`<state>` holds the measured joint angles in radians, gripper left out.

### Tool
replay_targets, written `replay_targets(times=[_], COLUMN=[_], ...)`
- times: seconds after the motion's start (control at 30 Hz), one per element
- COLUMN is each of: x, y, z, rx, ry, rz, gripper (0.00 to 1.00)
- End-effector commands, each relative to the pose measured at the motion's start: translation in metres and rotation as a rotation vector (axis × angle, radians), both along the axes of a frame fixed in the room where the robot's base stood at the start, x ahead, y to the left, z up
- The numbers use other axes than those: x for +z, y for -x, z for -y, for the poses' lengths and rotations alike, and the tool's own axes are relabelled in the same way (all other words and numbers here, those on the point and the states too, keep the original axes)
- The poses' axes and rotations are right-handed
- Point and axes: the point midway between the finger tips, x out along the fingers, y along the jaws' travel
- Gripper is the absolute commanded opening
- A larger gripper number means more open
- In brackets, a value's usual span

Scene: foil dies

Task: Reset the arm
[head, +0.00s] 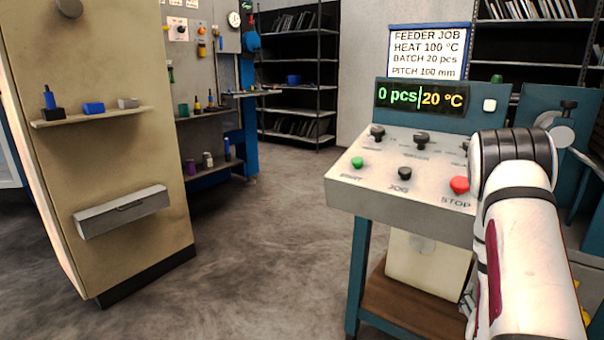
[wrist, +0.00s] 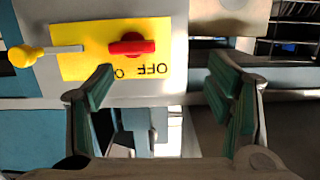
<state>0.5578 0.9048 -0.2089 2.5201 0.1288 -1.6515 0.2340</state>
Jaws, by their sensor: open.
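My gripper (wrist: 165,82) is open and empty in the wrist view, its two green-padded fingers spread apart. Beyond the fingers is a yellow plate (wrist: 88,62) with a red rotary switch (wrist: 132,45) and the lettering OFF, seen upside down. A yellow-knobbed lever (wrist: 25,56) sticks out at the left of the plate. In the head view my white arm reaches forward at the right, and my gripper is hidden there.
A control console (head: 400,195) has a green START button (head: 357,162), a black JOG knob (head: 405,173) and a red STOP button (head: 459,184). Its display (head: 421,97) reads 0 pcs and 20 °C. A job sign (head: 428,50) stands above. A beige cabinet (head: 100,150) is at left; the floor between is clear.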

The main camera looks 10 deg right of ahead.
Motion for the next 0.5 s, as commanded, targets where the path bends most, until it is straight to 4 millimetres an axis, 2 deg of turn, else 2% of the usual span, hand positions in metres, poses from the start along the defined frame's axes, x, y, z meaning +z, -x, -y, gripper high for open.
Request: replay_targets(times=[0.03, 0.2, 0.33, 0.5], x=[0.011, 0.028, 0.044, 0.068], y=[-0.015, -0.046, -0.061, -0.066], z=[-0.007, -0.038, -0.073, -0.128], rx=[0.015, 0.068, 0.128, 0.221], ry=[-0.038, -0.184, -0.289, -0.406], rz=[-0.010, -0.099, -0.179, -0.302], gripper=[0.73, 0.73, 0.73, 0.73])
